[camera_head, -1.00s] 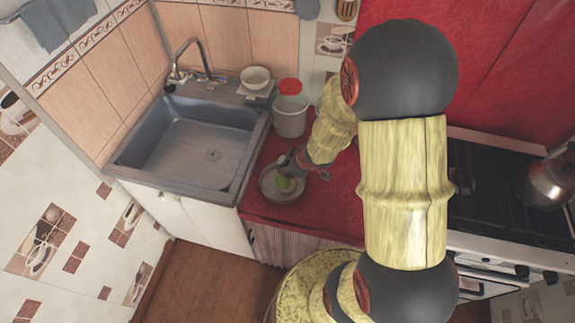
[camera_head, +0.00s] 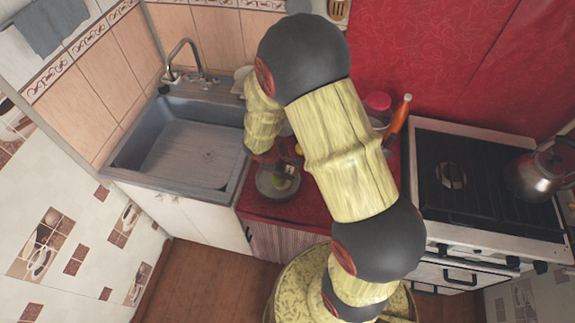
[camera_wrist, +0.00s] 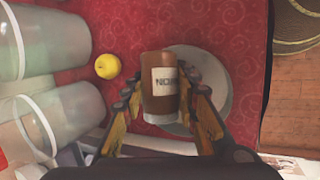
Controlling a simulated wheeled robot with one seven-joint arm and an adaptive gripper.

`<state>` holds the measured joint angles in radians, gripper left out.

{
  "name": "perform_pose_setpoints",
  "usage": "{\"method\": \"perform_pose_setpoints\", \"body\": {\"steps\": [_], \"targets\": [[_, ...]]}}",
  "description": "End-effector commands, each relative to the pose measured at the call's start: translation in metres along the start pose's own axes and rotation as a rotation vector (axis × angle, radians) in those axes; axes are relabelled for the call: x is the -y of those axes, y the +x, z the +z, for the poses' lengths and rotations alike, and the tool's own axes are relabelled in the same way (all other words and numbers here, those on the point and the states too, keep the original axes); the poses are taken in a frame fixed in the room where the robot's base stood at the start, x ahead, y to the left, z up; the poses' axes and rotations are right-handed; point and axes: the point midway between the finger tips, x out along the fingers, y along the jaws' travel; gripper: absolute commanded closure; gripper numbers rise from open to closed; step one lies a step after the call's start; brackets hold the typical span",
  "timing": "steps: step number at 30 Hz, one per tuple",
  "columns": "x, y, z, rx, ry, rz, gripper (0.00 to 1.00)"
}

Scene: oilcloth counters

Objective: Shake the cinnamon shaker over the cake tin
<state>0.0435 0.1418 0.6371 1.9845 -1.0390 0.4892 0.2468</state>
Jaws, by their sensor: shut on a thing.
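My gripper (camera_wrist: 164,88) is shut on the cinnamon shaker (camera_wrist: 160,100), a brown jar with a white label whose lettering is partly visible. The shaker sits between both fingers in the wrist view. The cake tin (camera_wrist: 226,82), round and grey, lies beyond the shaker, which hides part of its inside. In the head view the cake tin (camera_head: 262,187) stands on the red counter near its front edge, with my gripper (camera_head: 287,166) over it.
A yellow fruit (camera_wrist: 108,66) and clear containers (camera_wrist: 45,45) are beside the shaker in the wrist view. The sink (camera_head: 185,150) is left, the stove (camera_head: 470,185) with a kettle (camera_head: 540,172) right. A pink-lidded container (camera_head: 378,102) and orange handle (camera_head: 401,115) stand behind my arm.

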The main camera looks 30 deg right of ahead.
Motion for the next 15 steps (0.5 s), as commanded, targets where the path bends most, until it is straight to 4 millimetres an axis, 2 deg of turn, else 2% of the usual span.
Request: {"method": "perform_pose_setpoints", "body": {"steps": [15], "targets": [[-0.0045, -0.0114, 0.0029, 0.297, -0.113, 0.047, 0.96]]}}
